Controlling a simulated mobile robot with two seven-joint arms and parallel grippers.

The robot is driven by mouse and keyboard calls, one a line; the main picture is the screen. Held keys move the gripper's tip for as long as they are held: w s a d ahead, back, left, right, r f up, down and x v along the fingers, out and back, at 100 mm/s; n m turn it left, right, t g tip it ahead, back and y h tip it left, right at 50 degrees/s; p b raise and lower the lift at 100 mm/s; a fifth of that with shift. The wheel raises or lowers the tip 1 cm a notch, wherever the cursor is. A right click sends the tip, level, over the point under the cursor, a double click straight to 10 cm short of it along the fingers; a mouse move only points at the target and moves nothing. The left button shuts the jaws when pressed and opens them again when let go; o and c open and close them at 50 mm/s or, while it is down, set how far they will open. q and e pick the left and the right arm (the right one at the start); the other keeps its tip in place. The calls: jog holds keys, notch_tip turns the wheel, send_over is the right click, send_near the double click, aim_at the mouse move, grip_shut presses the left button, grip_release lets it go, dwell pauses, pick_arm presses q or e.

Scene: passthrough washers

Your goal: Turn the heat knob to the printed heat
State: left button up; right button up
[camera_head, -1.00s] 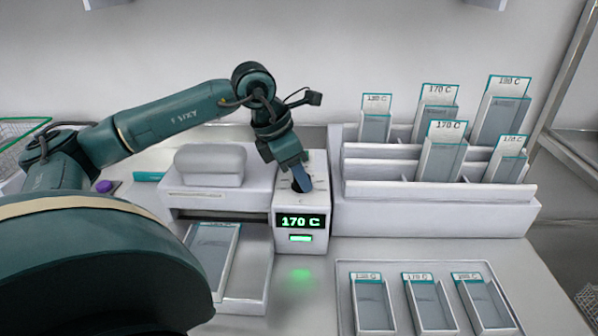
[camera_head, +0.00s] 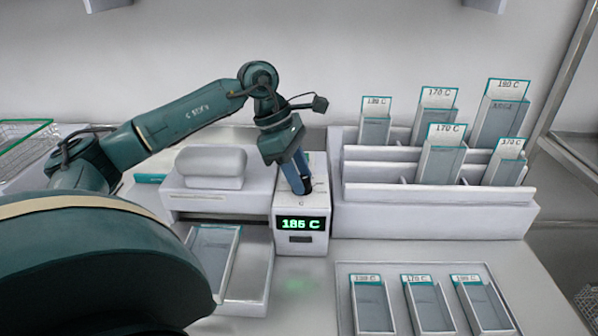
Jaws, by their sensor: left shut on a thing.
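The heat knob (camera_head: 306,190) is a dark knob on top of the white control box (camera_head: 289,212). It is mostly hidden by my left gripper (camera_head: 301,188), which points down and is shut on it. The box's display (camera_head: 301,224) shows green digits that look like 185 C. The small indicator (camera_head: 300,239) below it is dark. A pouch (camera_head: 212,255) lies in the open drawer left of the box, and I cannot read a print on it. My right gripper is not in view.
A white sealer (camera_head: 209,168) stands left of the box. A white rack (camera_head: 430,212) with several upright pouches marked with temperatures stands to the right. A tray (camera_head: 394,269) with three labelled pouches lies in front. The table before the box is clear.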

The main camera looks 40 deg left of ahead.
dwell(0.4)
pick_arm(q)
jog(key=o, duration=1)
jog(key=v, duration=1.3)
jog(key=shift+r, duration=0.15)
